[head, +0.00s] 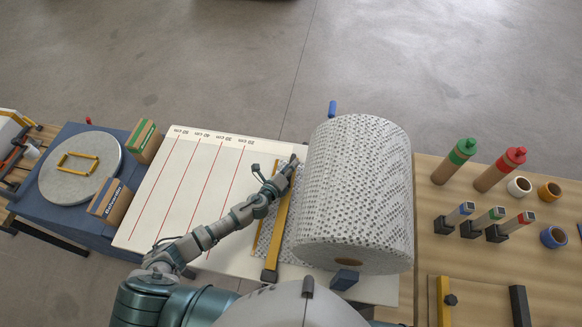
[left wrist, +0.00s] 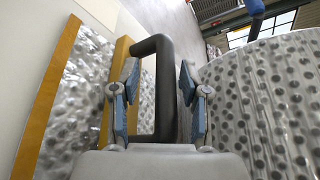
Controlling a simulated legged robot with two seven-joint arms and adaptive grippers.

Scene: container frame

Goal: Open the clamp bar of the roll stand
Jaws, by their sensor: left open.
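The roll stand holds a large roll of dotted bubble wrap (head: 357,190). The yellow clamp bar (head: 281,222) lies across the wrap sheet just left of the roll, with a dark block at its near end. In the left wrist view the yellow bar (left wrist: 117,85) carries a black U-shaped handle (left wrist: 166,85). My left gripper (head: 291,163) is at the far end of the bar, beside the roll. In the left wrist view its fingers (left wrist: 160,97) are open, one on each side of the handle's bar, with gaps visible. My right gripper is not in view.
A white cutting board (head: 190,195) with red length lines lies left of the bar. A blue table with a round grey plate (head: 80,168) and boxes stands farther left. Bottles, tape rolls and small tools stand on the wooden table (head: 440,240) at right. The roll closely borders my gripper.

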